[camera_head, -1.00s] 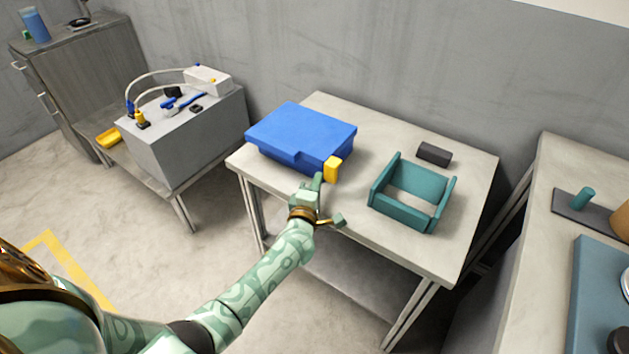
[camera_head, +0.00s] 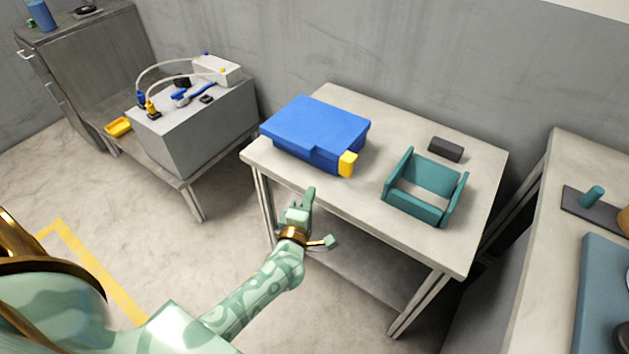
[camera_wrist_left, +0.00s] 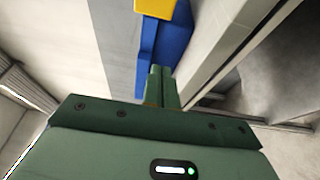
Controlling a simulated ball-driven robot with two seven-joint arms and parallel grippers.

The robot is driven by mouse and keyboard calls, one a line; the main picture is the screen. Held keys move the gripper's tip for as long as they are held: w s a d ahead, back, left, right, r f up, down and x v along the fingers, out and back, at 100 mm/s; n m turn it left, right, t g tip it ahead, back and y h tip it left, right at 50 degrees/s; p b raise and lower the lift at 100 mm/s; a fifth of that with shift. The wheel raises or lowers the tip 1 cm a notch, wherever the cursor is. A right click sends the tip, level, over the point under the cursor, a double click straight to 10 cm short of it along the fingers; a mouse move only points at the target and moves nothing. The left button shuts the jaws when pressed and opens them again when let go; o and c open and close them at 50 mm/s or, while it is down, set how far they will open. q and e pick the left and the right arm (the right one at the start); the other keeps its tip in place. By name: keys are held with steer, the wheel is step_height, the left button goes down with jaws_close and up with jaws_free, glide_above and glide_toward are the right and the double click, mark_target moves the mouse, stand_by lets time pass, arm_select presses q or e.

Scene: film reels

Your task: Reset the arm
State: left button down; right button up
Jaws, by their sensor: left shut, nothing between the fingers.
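My left arm reaches in from the lower left in the head view. Its gripper (camera_head: 308,198) is shut and empty, just off the front edge of the middle table (camera_head: 400,237), apart from the blue case. In the left wrist view the two green fingers (camera_wrist_left: 160,80) lie side by side, pointing toward the blue case. The blue case (camera_head: 315,128) with a yellow latch (camera_head: 347,164) sits shut on the table's left part. Both also show in the left wrist view, the case (camera_wrist_left: 168,55) and the latch (camera_wrist_left: 155,8). My right gripper is not in view.
A teal open holder (camera_head: 440,176) and a dark block (camera_head: 446,149) stand on the table's right side. A grey box (camera_head: 185,140) with cables is on the left table. Another table (camera_head: 530,230) is at the right. Open floor lies in front.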

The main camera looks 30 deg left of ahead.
arm_select(q)
steer(key=s+d+f+m+g+h, duration=0.35)
steer(key=s+f+m, duration=0.5)
steer(key=f, duration=0.35)
steer(key=s+d+f+m+g+h, duration=0.2)
steer(key=s+f+m+g, duration=0.3)
steer(key=s+f+m, duration=0.55)
steer(key=s+a+f+m+g+p, duration=0.1)
steer(key=s+f+m+g, duration=0.2)
steer(key=s, duration=1.4)
steer(key=s+a+f+m+g, duration=0.2)
steer(key=s+f+g, duration=0.4)
steer(key=s, duration=1.1)
steer(key=shift+a+f+m+y+p, duration=0.2)
steer(key=shift+f+m+y+p, duration=0.25)
steer(key=shift+f, duration=0.45)
steer(key=shift+w, duration=0.15)
